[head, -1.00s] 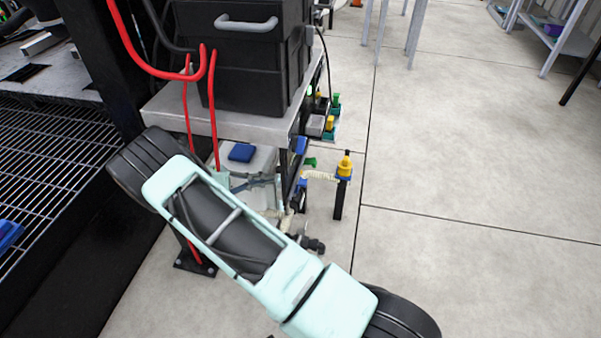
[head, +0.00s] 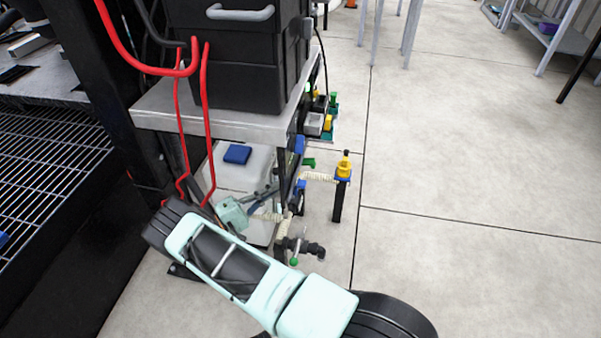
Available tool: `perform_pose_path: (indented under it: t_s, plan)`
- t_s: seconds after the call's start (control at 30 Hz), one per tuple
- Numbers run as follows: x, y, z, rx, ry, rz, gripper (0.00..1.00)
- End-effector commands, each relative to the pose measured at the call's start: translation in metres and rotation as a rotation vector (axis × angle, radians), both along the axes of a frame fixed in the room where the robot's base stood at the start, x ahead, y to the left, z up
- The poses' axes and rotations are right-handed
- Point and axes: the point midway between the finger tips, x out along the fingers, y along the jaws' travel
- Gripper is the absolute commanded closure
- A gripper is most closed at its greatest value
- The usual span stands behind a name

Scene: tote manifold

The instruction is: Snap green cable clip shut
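A small green piece (head: 309,162) sticks out to the right of the dark upright by the bench, above a pale ribbed hose. It may be the green cable clip, but it is too small to tell whether it is open. Another small green spot (head: 294,262) shows lower down by a dark fitting. My mint and black arm crosses the foreground. A mint wrist part (head: 232,212) shows beyond it, and what looks like my gripper (head: 272,190) is small and dark near the white container, left of the upright. Its fingers are not clear.
A metal bench (head: 225,125) carries a black case (head: 235,60), with red hoses (head: 205,130) hanging at left. A white container (head: 245,170) with a blue cap stands below. A yellow-topped post (head: 343,170) stands at right. Open floor lies further right.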

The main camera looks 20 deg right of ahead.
Motion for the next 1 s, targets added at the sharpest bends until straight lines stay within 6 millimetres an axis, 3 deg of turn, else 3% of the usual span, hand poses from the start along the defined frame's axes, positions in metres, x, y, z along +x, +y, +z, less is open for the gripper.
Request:
perform_pose_path:
  t_s: [0.17, 0.5, 0.7, 1.0]
  plan:
    - [0.001, -0.01, 0.002, 0.0, 0.001, -0.004, 1.0]
    - [0.013, -0.067, 0.012, 0.001, 0.001, -0.005, 1.0]
    - [0.018, -0.09, 0.016, 0.001, 0.002, -0.004, 1.0]
    - [0.02, -0.096, 0.019, 0.001, 0.001, 0.0, 1.0]
